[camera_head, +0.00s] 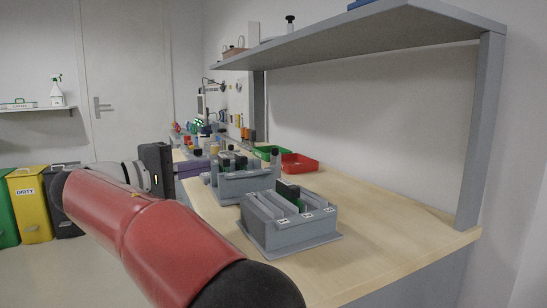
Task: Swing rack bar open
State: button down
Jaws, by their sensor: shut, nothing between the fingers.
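A grey slotted rack (291,236) with small white labels on its front stands on the wooden bench. A dark green board stands upright in one of its slots. A second grey rack (243,187) with several dark upright items stands behind it. I cannot make out a separate bar on either rack. My gripper (156,170) shows as a dark block at the end of my red arm, left of both racks and apart from them.
A red tray (299,164) and a green tray (268,153) sit behind the racks. An overhead shelf (365,32) with a grey post (480,130) spans the bench. The bench's right part is clear. Coloured bins (30,205) stand at the left.

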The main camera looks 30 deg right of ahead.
jog(key=b, duration=0.2)
send_near(275, 153)
jog(key=w+d, duration=0.1)
jog(key=w, duration=0.3)
jog(key=shift+s+d+f+b, duration=0.1)
jog(key=shift+s+d+b, duration=0.2)
jog(key=shift+d, duration=0.35)
jog(key=shift+s+d+f+b, duration=0.15)
jog(key=shift+s+d+b, duration=0.15)
jog(key=shift+d, duration=0.4)
jog(key=shift+s+d+f+b, duration=0.1)
jog(key=shift+s+d+b, duration=0.15)
jog(key=shift+d, duration=0.4)
jog(key=shift+s+d+b, duration=0.3)
jog(key=shift+s+d, duration=0.25)
jog(key=shift+a, duration=0.1)
